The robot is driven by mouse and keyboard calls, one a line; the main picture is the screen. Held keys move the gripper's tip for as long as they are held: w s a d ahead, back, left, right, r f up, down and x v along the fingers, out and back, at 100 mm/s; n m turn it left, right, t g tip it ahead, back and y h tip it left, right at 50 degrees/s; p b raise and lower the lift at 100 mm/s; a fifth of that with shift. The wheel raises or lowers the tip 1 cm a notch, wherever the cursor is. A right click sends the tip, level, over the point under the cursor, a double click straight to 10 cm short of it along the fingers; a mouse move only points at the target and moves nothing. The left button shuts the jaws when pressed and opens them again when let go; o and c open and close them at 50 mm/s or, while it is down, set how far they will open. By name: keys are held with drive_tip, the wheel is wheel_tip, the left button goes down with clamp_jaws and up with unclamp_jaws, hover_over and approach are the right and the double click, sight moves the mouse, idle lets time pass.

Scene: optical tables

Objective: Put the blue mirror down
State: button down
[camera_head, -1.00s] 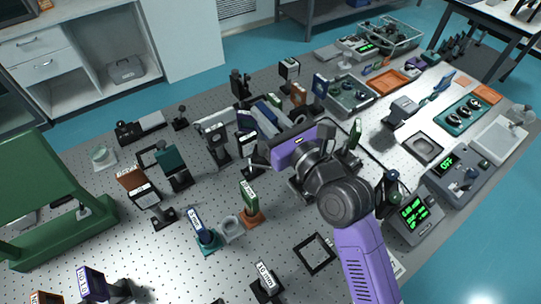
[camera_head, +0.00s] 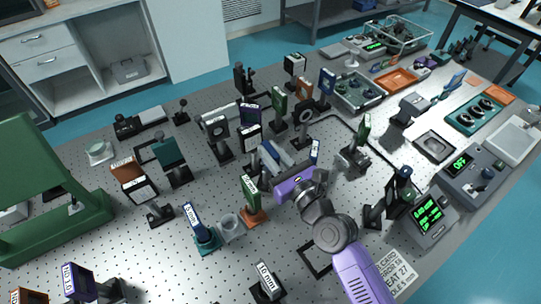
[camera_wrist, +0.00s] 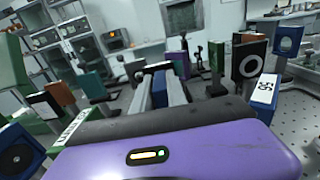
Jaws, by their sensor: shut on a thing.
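My purple gripper (camera_head: 272,154) is low among the posts in the middle of the optical table, its fingers pointing away to the upper left. In the wrist view, the blue mirror (camera_wrist: 159,90) appears as a blue piece between the two grey fingers, which are shut on it. Its lower part is hidden by my gripper's body, and I cannot tell whether its foot touches the table. A separate blue block with a white label (camera_head: 315,150) stands just right of my gripper; it also shows in the wrist view (camera_wrist: 265,100), with "50" on the label.
A green-framed orange-based mount (camera_head: 252,200) stands close at left, with a black-framed mount (camera_head: 249,137) beyond the fingers. Other posts crowd behind. A green-faced mount (camera_head: 364,132) and a display box (camera_head: 430,212) are at right. Some bare perforated table (camera_head: 110,215) shows at left.

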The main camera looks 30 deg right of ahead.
idle(0.3)
drive_tip(key=shift+f, duration=0.2)
drive_tip(key=c, duration=1.3)
unclamp_jaws()
drive_tip(key=shift+s+d+r+b, duration=0.1)
drive_tip(key=shift+s+b, duration=0.8)
drive_tip(key=shift+s, duration=2.1)
drive_tip(key=shift+s+d+b, duration=0.1)
drive_tip(key=shift+s+b, duration=0.8)
drive_tip(key=shift+s, duration=2.1)
